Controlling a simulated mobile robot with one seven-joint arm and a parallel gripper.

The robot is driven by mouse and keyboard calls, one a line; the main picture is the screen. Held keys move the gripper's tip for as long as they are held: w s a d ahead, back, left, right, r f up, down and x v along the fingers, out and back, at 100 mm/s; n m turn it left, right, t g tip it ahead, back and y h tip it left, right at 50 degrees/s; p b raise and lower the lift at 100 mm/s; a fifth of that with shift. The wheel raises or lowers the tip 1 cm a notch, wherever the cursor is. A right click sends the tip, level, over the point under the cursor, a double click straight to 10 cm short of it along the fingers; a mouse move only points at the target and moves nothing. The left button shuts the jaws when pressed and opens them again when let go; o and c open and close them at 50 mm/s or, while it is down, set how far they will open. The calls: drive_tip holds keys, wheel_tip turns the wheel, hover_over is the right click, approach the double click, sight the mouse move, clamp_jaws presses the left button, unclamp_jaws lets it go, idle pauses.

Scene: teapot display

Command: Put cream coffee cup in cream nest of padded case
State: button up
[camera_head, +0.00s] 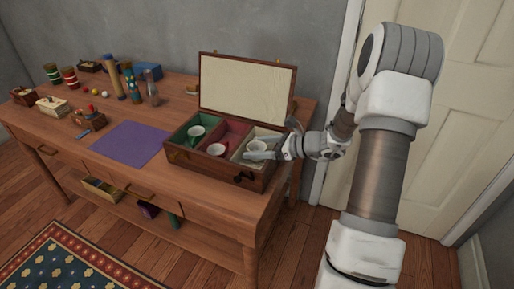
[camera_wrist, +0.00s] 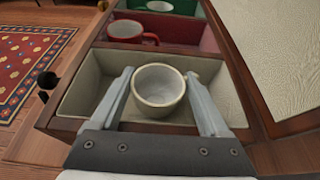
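The cream coffee cup (camera_wrist: 160,88) stands upright in the cream nest (camera_wrist: 88,75) of the padded case; its handle is not clear to see. In the head view, the cup (camera_head: 258,146) shows inside the right compartment of the open case (camera_head: 200,170). My gripper (camera_wrist: 160,74) reaches into that nest with one finger on each side of the cup. The fingers are spread wide and appear to have narrow gaps to the cup's sides. The head view also shows my gripper (camera_head: 268,154) low over the case's right end.
A red cup (camera_head: 217,149) is in the red middle compartment, and a green cup (camera_head: 196,132) is in the green one. The case lid (camera_head: 246,88) stands open behind. A purple mat (camera_head: 130,143) lies clear to the left. Jars and small boxes stand farther left.

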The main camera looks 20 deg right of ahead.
drive_tip(key=shift+s+a+f, duration=0.1)
drive_tip(key=shift+s+f, duration=0.25)
drive_tip(key=shift+f, duration=0.35)
drive_tip(key=shift+r, duration=0.25)
drive_tip(key=r+p+v, duration=0.1)
drive_tip(key=p+v, duration=0.2)
drive_tip(key=v, duration=0.9)
drive_tip(key=shift+w, duration=0.25)
drive_tip(key=shift+r, duration=0.15)
